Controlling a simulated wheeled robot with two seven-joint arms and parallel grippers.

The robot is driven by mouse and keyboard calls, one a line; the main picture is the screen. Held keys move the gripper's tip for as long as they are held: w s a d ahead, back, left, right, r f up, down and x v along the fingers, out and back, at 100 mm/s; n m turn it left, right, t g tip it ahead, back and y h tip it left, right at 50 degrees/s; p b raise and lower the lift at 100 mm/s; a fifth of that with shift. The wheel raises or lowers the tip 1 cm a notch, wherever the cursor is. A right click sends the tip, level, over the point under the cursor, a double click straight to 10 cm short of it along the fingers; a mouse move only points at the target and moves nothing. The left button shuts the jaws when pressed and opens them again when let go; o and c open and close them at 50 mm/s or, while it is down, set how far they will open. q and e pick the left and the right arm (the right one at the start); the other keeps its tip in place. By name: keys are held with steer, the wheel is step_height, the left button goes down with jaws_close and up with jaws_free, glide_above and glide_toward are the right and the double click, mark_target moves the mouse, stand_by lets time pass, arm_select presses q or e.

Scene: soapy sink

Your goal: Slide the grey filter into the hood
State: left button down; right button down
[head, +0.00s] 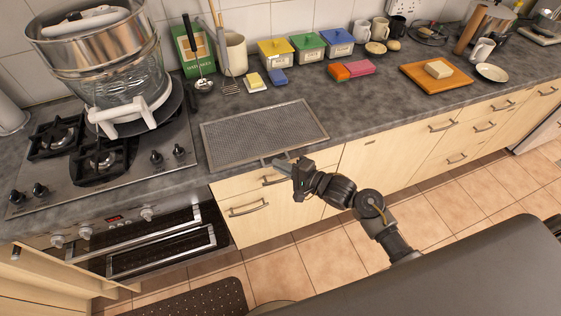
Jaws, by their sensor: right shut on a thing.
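The grey filter (262,133) is a flat, rectangular mesh panel with a metal rim. It appears to lie flat on the dark countertop, right of the stove, with its near edge close to the counter's front. My right gripper (280,163) reaches in from the lower right and is shut on the filter's near edge, around its middle. The fingertips are small here, so the exact grip is hard to see. The hood is not in view. My left gripper is not in view.
Behind the filter are utensils, a butter dish (255,82), sponges (351,69) and coloured boxes (308,46). A cutting board (435,83) lies right.

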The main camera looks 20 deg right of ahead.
steer(key=s+p, duration=0.5)
steer(key=s, duration=0.3)
steer(key=shift+s+d, duration=0.2)
steer(key=shift+d, duration=0.1)
stand_by(1.0)
steer(key=shift+c, duration=1)
jaws_free()
steer(key=s+p, duration=0.3)
steer(key=s, duration=0.4)
steer(key=shift+d+p, duration=0.2)
steer(key=shift+p, duration=0.15)
stand_by(0.4)
